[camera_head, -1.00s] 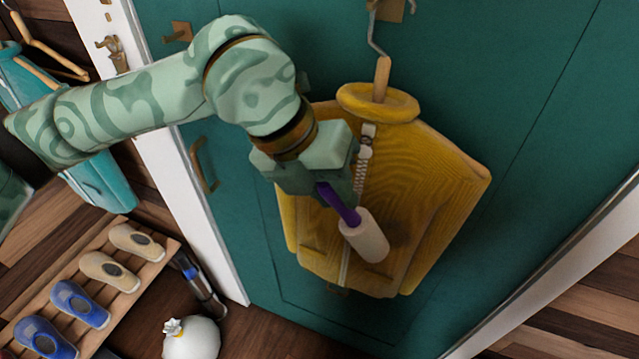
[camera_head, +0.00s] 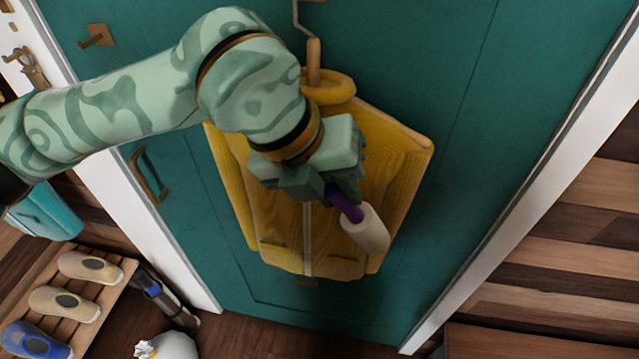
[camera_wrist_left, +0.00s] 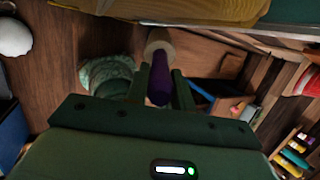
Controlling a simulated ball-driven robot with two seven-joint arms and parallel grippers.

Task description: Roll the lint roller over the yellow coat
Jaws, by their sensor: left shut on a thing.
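The yellow coat (camera_head: 395,170) hangs on a hanger against the teal door, seen in the head view. My left gripper (camera_head: 335,190) is shut on the purple handle of the lint roller (camera_head: 366,232), in front of the coat's lower right part. The roller's pale cylinder points down and to the right. I cannot tell whether it touches the coat. The left wrist view shows the lint roller (camera_wrist_left: 159,75) between the fingers of my left gripper (camera_wrist_left: 162,92), with a strip of the coat (camera_wrist_left: 215,8) at the top. My arm hides the coat's upper left middle. My right gripper is not in view.
The teal door (camera_head: 480,150) has a brass handle (camera_head: 150,175) and a hook (camera_head: 97,36). A wooden shoe rack (camera_head: 100,312) with several shoes stands at the lower left, near a white round object (camera_head: 172,346). Open floor lies below the door.

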